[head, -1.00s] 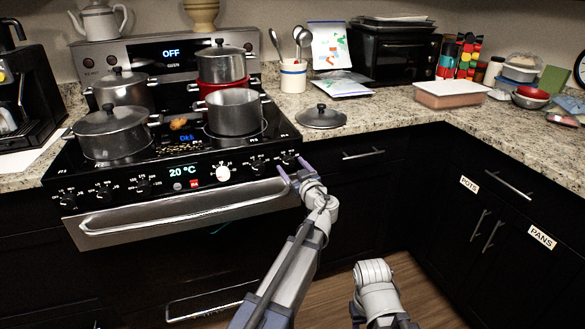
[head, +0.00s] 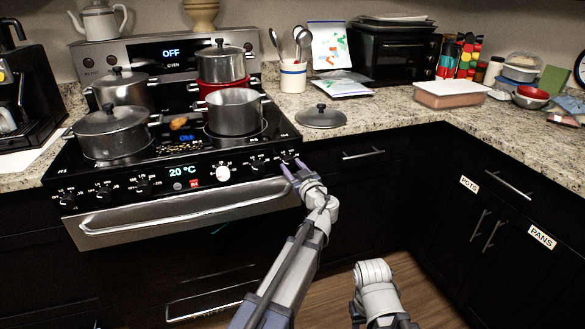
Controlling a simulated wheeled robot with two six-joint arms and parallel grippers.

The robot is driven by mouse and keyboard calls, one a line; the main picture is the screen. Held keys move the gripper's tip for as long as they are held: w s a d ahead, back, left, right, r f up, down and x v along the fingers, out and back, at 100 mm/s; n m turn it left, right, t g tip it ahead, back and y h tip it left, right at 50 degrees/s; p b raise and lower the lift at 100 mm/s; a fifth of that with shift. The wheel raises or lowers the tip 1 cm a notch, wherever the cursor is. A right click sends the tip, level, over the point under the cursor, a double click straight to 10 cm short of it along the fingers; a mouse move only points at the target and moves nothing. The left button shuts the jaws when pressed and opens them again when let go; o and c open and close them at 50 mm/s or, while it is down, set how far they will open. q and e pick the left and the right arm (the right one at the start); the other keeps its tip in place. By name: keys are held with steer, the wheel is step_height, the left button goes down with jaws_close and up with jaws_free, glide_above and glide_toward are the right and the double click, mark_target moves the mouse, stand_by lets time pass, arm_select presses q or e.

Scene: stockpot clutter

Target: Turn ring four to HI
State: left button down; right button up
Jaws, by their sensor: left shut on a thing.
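The stove (head: 165,192) has a row of black control knobs along its front panel, with one white knob (head: 222,173) among them. My left gripper (head: 291,167) is at the right end of that panel, shut on the rightmost black knob (head: 288,157). The fingers partly cover this knob, and its markings are too small to read. I cannot tell from the labels which knob belongs to ring four.
An uncovered pot (head: 234,115) stands on the front right of the cooktop, and a lidded pot (head: 110,135) at the front left. More pots stand behind. A loose lid (head: 320,117) lies on the counter. The oven handle (head: 180,210) runs below the panel.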

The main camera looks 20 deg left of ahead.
arm_select(q)
steer(key=m, duration=0.3)
steer(key=shift+f+m+b, duration=0.1)
steer(key=shift+m+b, duration=0.2)
steer(key=m, duration=0.3)
steer(key=shift+m, duration=0.4)
steer(key=m+t+b, duration=0.1)
steer(key=m, duration=0.5)
steer(key=shift+m, duration=0.3)
steer(key=m, duration=0.6)
steer(key=shift+s+m+t+h, duration=0.1)
steer(key=shift+m+t+h, duration=0.2)
steer(key=shift+m+h, duration=0.1)
steer(key=m, duration=0.6)
steer(key=shift+a+m+h, duration=0.1)
steer(key=shift+m+h, duration=0.2)
steer(key=shift+m, duration=0.4)
steer(key=shift+c, duration=1.7)
jaws_free()
